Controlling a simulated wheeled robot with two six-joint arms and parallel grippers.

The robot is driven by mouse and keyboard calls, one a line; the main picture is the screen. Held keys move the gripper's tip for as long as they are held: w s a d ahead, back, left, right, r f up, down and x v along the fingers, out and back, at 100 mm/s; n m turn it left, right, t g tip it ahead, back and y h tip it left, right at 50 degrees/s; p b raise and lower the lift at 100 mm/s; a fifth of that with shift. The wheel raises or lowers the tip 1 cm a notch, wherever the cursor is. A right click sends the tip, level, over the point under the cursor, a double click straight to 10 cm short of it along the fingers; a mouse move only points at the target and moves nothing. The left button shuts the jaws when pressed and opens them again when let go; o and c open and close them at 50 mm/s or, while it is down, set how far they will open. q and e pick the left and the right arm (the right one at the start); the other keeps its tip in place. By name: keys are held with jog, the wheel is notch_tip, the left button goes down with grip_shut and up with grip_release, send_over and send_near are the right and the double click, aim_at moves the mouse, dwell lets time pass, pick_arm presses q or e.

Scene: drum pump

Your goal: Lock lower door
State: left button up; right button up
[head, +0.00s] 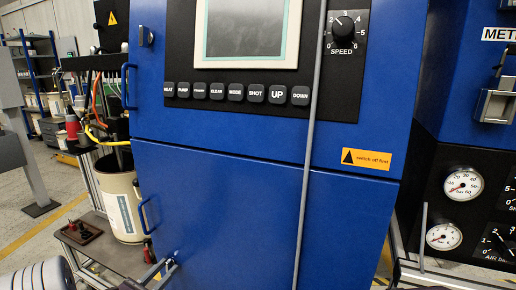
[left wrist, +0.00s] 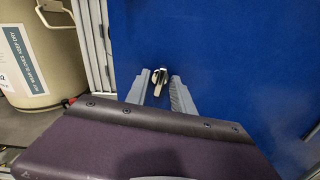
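The blue lower door (head: 235,215) of the cabinet is flush with the front, beneath the button panel. A small metal key or latch (left wrist: 160,80) sticks out of the blue face in the left wrist view. It is near the door's lower left edge in the head view. My left gripper (head: 166,268) is at this spot, low on the door. In the left wrist view its two grey fingers (left wrist: 160,90) stand apart, one on each side of the key, with visible gaps. The door's blue handle (head: 145,212) is above the gripper. My right gripper is not in view.
A cream drum (head: 120,200) stands on a grey platform left of the cabinet, close to my left gripper. A thin grey rod (head: 308,150) crosses in front of the doors. The upper panel has a speed knob (head: 346,28). Gauges (head: 463,185) are on the right.

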pick_arm(q)
grip_shut()
jog(key=shift+r+n+p, duration=0.15)
jog(key=shift+n+p, duration=0.25)
jog(key=shift+p, duration=0.1)
jog(key=shift+n+p, duration=0.5)
jog(key=shift+n, duration=0.1)
jog(key=shift+o, duration=1.2)
grip_release()
jog(key=v, duration=0.9)
